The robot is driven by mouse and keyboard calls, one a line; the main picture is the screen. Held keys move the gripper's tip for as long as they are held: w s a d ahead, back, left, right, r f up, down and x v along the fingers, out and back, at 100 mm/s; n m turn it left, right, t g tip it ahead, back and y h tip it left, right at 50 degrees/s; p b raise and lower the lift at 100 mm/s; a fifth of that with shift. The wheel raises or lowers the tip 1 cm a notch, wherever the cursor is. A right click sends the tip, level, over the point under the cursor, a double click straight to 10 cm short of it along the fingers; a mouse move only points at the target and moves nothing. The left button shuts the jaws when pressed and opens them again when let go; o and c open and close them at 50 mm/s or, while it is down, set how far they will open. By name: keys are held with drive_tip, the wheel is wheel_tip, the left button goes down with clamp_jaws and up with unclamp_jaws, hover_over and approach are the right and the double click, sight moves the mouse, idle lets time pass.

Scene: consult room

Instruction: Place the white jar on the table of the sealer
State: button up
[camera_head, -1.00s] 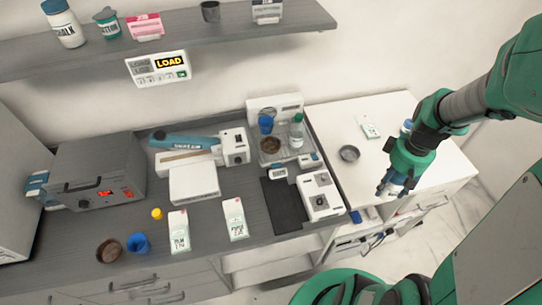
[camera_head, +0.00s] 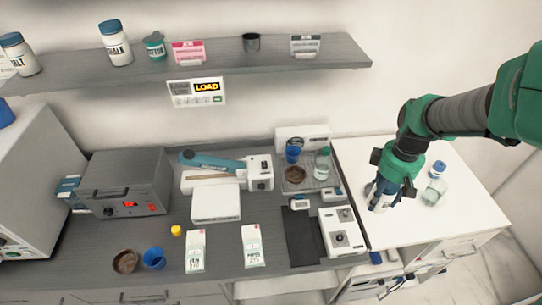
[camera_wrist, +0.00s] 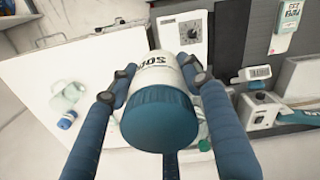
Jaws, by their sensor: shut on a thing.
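The white jar (camera_wrist: 155,72) with a blue lid and dark lettering shows large in the wrist view, between the two fingers of my gripper (camera_wrist: 163,88), which is shut on it. In the head view my gripper (camera_head: 382,190) holds the jar (camera_head: 377,203) over the left part of the white side table; the arm partly hides it. The sealer, with a blue lever arm (camera_head: 210,160), stands well to the left on the grey counter. Its flat white table (camera_head: 215,204) sticks out in front and looks bare.
Between gripper and sealer stand a white device with a dial (camera_head: 342,232), a black mat (camera_head: 300,236) and a tray with a blue cup (camera_head: 292,153) and a green-capped bottle (camera_head: 322,162). Two cartons (camera_head: 253,246) stand before the sealer. A blue-capped bottle (camera_head: 438,169) is right of my gripper.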

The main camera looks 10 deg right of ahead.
drive_tip(key=w+a+n, duration=0.4)
drive_tip(key=a, duration=0.6)
drive_tip(key=w+a+n, duration=0.4)
drive_tip(key=a, duration=0.7)
drive_tip(key=s+a+n+p, duration=0.25)
drive_tip(key=a+n, duration=0.35)
drive_tip(key=a, duration=1.4)
wheel_tip(320, 180, down, 11)
drive_tip(key=shift+s+f+b, duration=0.2)
drive_tip(key=shift+s+b, duration=0.05)
drive_tip(key=shift+b, duration=0.15)
drive_tip(key=shift+w+a, duration=0.1)
drive_tip(key=shift+a, duration=0.05)
drive_tip(key=w+a, duration=0.2)
drive_tip(key=w, duration=0.2)
drive_tip(key=w+a+f, duration=0.1)
drive_tip(key=w+a, duration=0.2)
drive_tip(key=w, duration=0.2)
drive_tip(key=w+a, duration=0.2)
drive_tip(key=w, duration=0.3)
drive_tip(key=shift+a+f, duration=0.2)
drive_tip(key=shift+f, duration=0.1)
